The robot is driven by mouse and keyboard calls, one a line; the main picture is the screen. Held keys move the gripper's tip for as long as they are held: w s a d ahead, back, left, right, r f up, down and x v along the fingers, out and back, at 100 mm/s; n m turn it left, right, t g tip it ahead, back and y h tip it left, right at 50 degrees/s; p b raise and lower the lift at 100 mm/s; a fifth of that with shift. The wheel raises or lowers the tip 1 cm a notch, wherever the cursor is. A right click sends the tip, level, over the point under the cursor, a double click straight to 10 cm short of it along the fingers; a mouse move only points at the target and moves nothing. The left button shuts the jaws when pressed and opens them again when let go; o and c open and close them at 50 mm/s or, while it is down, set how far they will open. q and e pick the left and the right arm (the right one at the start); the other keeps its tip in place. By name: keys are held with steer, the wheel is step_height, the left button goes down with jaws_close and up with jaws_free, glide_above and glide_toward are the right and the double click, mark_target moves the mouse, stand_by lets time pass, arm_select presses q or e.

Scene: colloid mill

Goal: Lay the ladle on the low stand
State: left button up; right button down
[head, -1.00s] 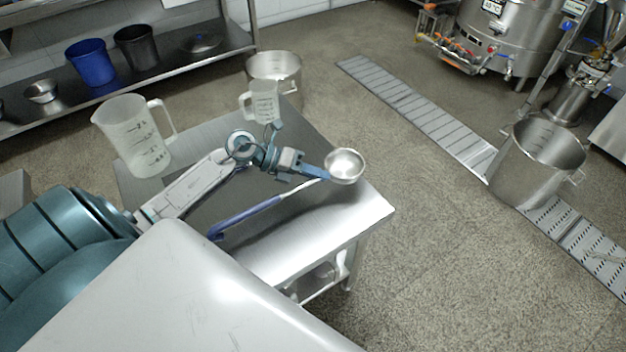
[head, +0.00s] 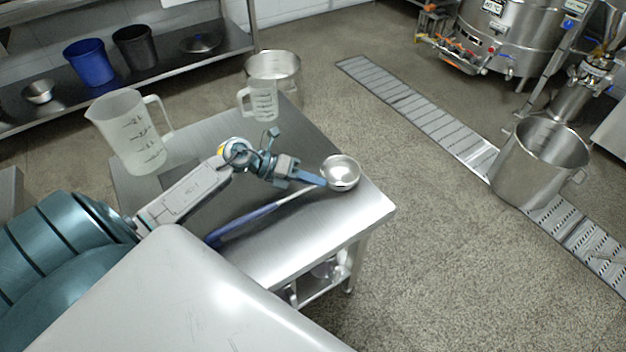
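The ladle has a round steel bowl (head: 341,172) and a long handle with a blue grip (head: 240,222). It shows over the low steel stand (head: 350,212), bowl toward the right edge and handle toward the near left. My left gripper (head: 312,179) is at the ladle's neck, just left of the bowl, and appears shut on it; the fingertips are small and partly merge with the ladle. The ladle is very close to the stand's top; I cannot tell whether it touches all along. My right gripper is not in view.
A large clear jug (head: 130,132) and a smaller measuring jug (head: 263,101) stand on the stand's far part. A steel pot (head: 273,68) is behind it. A tall pot (head: 540,165) stands at right by the floor drain. The stand's front right is clear.

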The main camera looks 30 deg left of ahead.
arm_select(q)
steer(key=o, duration=0.4)
steer(key=shift+o, duration=0.2)
steer(key=shift+r, duration=0.2)
steer(key=shift+s+a, duration=0.2)
steer(key=shift+a, duration=0.15)
steer(key=p+v, duration=0.1)
steer(key=v, duration=0.8)
steer(key=shift+a+r, duration=0.1)
steer(key=shift+r, duration=0.15)
steer(key=shift+p+v, duration=0.5)
steer(key=shift+v, duration=0.45)
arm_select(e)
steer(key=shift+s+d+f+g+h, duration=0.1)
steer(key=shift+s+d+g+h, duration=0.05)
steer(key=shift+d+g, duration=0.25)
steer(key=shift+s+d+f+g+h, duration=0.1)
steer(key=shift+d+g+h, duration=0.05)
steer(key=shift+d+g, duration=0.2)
